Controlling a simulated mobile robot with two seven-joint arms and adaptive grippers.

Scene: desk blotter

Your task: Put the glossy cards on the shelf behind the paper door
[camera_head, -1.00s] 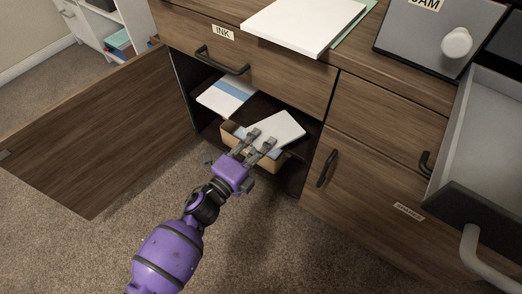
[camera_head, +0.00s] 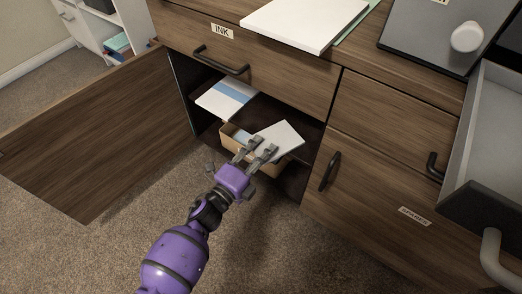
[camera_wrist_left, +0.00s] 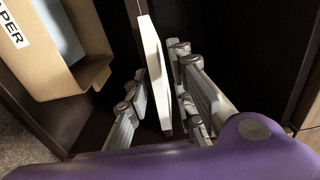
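The open wooden door (camera_head: 95,135) stands swung out at the left; no label shows on it. Behind it is the cabinet opening with a dark shelf (camera_head: 262,110). My left gripper (camera_head: 256,152) is at the opening, with its fingers closed on a flat white pack (camera_head: 279,137), which I take to be the glossy cards. The pack is tilted, held below the shelf's front and over a tan box. In the left wrist view the white pack (camera_wrist_left: 154,70) stands on edge between the fingers (camera_wrist_left: 157,100). My right gripper is not in view.
A white pack with a blue band (camera_head: 228,97) lies on the shelf's left part. The tan box (camera_head: 228,138) below shows a PAPER label in the wrist view (camera_wrist_left: 12,28). The INK drawer (camera_head: 265,65) above is shut. A grey drawer (camera_head: 495,130) sticks out at right.

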